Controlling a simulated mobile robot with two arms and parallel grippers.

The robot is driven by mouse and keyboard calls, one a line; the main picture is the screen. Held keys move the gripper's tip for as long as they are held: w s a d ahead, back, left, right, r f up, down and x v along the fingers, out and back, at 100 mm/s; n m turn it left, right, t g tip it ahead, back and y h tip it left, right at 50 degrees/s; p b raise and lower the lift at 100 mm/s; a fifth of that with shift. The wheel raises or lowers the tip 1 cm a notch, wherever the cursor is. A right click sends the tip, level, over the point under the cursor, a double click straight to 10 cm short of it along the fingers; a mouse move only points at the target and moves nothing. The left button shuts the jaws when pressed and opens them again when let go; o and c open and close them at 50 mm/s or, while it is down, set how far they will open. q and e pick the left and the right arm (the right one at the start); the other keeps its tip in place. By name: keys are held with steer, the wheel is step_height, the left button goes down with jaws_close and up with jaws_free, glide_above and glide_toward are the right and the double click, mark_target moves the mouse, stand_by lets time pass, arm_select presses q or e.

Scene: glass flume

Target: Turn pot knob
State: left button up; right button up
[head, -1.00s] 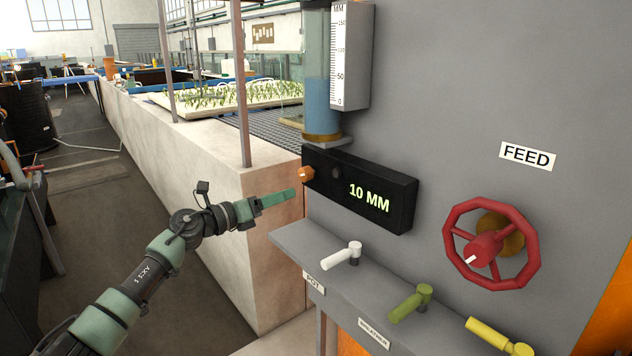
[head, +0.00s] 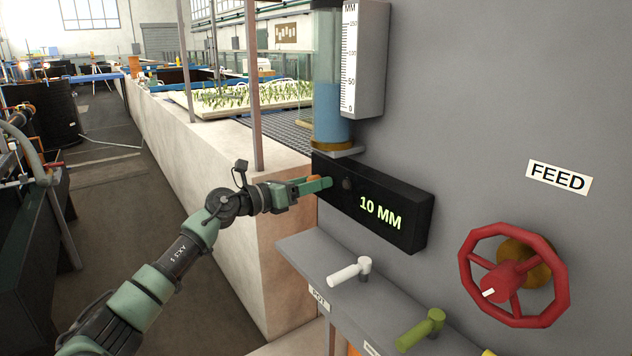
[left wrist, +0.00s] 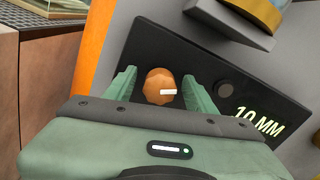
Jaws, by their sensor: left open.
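The orange knob with a white pointer mark (left wrist: 160,87) sits at the left end of a black display box (head: 408,228) that reads 10 MM. In the left wrist view the pointer points to the right. My left gripper (head: 322,184) is open, with one finger on each side of the knob. Gaps show between the fingers and the knob in the left wrist view, where the gripper also shows (left wrist: 160,92). In the head view the fingers hide most of the knob. My right gripper is not in view.
A small dark button (head: 347,184) is right of the knob. Below, a ledge carries a white lever (head: 350,271) and a green lever (head: 421,330). A red handwheel (head: 513,275) is under the FEED sign (head: 559,178). A gauge tube (head: 331,110) rises above the box.

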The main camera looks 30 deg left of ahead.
arm_select(q)
steer(key=c, duration=0.3)
jaws_close()
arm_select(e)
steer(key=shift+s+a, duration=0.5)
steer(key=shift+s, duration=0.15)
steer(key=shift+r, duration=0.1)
